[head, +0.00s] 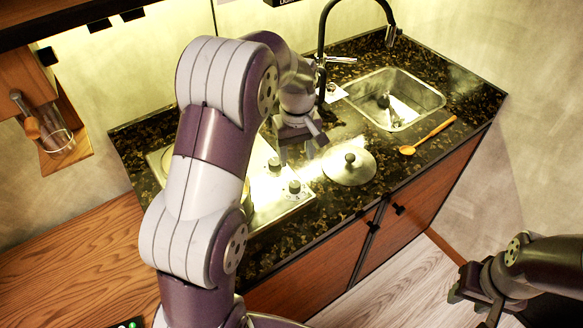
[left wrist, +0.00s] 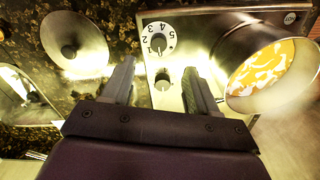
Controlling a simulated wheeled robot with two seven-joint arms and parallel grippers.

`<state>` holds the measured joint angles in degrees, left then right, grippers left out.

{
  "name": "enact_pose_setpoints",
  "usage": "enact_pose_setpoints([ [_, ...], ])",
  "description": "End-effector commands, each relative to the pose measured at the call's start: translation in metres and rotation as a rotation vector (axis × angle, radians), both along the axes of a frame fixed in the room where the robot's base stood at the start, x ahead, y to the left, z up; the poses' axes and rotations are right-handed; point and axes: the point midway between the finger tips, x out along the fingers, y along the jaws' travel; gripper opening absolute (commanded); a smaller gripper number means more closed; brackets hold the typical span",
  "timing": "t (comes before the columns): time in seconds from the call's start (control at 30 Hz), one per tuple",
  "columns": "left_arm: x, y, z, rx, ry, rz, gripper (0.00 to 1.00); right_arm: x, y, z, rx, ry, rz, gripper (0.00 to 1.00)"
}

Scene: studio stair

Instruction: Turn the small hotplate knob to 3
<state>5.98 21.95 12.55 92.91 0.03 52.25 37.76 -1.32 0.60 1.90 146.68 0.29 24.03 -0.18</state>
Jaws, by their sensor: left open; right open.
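The hotplate (head: 270,212) has two knobs on its front strip, one (head: 294,187) nearer the counter's front edge and one (head: 275,165) farther back. In the left wrist view, one knob (left wrist: 157,42) shows a white dial with numbers 1 to 5. The other knob (left wrist: 162,80) appears between the fingers of my left gripper (left wrist: 158,78), its numbers not readable. I cannot tell which knob is for the small plate. My left gripper (head: 297,150) is open above the hotplate, pointing down, apparently apart from the knobs. My right gripper (head: 478,305) is open at lower right, away from the counter.
A pan (left wrist: 232,95) with yellow food sits on the hotplate, mostly hidden by my arm in the head view. A round lid (head: 348,168) lies right of the hotplate. The wooden spoon (head: 432,134), sink (head: 437,97) and black tap (head: 322,45) are farther right.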

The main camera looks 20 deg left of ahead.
Motion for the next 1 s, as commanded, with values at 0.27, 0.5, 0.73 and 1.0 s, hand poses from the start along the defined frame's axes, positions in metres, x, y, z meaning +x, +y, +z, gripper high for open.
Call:
enact_pose_setpoints([
  [0.27, 0.013, 0.007, -0.032, 0.000, 0.013, 0.083, 0.59, -0.001, 0.000, -0.017, 0.000, 0.003, 0.000, 0.43],
  [0.5, 0.013, 0.007, -0.090, 0.000, 0.012, 0.080, 0.59, 0.000, 0.000, -0.004, 0.000, 0.000, 0.000, 0.43],
  [0.73, 0.013, 0.007, -0.118, -0.001, 0.008, 0.079, 0.59, 0.000, 0.000, -0.001, 0.000, 0.000, 0.000, 0.43],
  [1.0, 0.013, 0.007, -0.121, 0.000, 0.006, 0.079, 0.59, 0.000, 0.000, -0.001, 0.000, 0.000, 0.000, 0.43],
])
